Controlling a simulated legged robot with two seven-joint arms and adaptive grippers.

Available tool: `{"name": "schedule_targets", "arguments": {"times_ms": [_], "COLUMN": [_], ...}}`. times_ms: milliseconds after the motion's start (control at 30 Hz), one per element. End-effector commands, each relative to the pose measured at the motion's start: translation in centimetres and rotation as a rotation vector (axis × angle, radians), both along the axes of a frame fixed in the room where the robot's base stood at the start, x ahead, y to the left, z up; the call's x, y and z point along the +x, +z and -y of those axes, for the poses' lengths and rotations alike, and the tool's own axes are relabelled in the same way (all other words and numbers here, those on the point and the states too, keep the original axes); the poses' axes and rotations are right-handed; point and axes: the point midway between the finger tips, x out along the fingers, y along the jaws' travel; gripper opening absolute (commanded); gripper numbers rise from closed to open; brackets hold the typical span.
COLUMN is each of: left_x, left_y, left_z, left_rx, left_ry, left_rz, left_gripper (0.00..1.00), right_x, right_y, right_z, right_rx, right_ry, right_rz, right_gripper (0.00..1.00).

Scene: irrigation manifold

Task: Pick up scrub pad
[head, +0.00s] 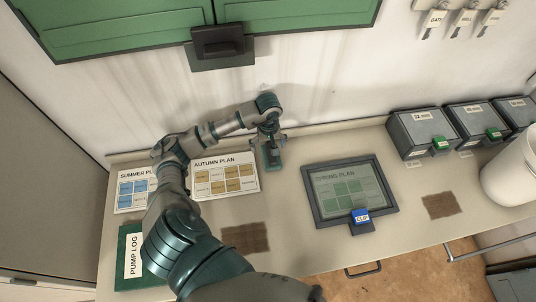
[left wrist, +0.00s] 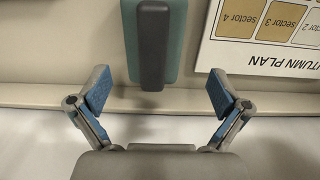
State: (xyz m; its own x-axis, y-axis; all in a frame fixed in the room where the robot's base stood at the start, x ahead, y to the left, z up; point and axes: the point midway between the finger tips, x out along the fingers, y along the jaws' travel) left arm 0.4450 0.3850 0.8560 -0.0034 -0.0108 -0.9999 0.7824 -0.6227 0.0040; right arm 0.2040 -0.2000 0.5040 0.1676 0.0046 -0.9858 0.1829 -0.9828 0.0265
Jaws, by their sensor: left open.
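A teal pad with a dark grey bar along its top, which looks like the scrub pad (left wrist: 176,40), lies on the bench. Its far end is cut off by the wrist view's top edge. In the head view the scrub pad (head: 272,160) is partly hidden by my left gripper (head: 269,140), which is above it near the wall. In the wrist view my left gripper (left wrist: 160,92) is open, with its blue-padded fingers on either side of the pad's near end and nothing between them. My right gripper is not in view.
The autumn plan card (head: 225,177) lies just left of the pad. A framed spring plan (head: 349,190) with a blue clip (head: 361,216) is to the right. Brown patches (head: 245,238), labelled grey bins (head: 428,131) and a white bucket (head: 512,172) are also on the bench.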

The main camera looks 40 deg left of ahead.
Motion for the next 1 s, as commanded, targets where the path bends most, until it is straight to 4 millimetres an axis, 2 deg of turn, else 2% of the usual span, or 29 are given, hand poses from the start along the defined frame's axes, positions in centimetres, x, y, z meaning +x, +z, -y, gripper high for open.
{"name": "schedule_targets", "arguments": {"times_ms": [100, 200, 467, 733, 1000], "left_x": [0.0, 0.1, 0.1, 0.0, 0.0], "left_y": [-1.9, -2.8, -3.5, -3.5, -3.6], "left_z": [0.5, 0.3, -0.4, -0.3, 0.1], "left_rx": [0.0, 0.001, -0.006, -0.004, -0.001], "left_ry": [-0.002, -0.002, -0.002, -0.001, -0.003], "left_rz": [-0.001, 0.001, 0.001, -0.001, -0.007], "left_gripper": [1.0, 1.0, 1.0, 0.35, 0.31], "right_x": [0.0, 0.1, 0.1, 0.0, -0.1], "right_y": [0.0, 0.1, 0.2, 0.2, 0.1], "right_z": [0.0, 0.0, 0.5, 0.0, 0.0], "right_rx": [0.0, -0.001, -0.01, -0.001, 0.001], "right_ry": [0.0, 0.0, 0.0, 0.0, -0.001], "right_rz": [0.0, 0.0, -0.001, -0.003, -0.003], "right_gripper": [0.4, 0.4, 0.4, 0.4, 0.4]}}
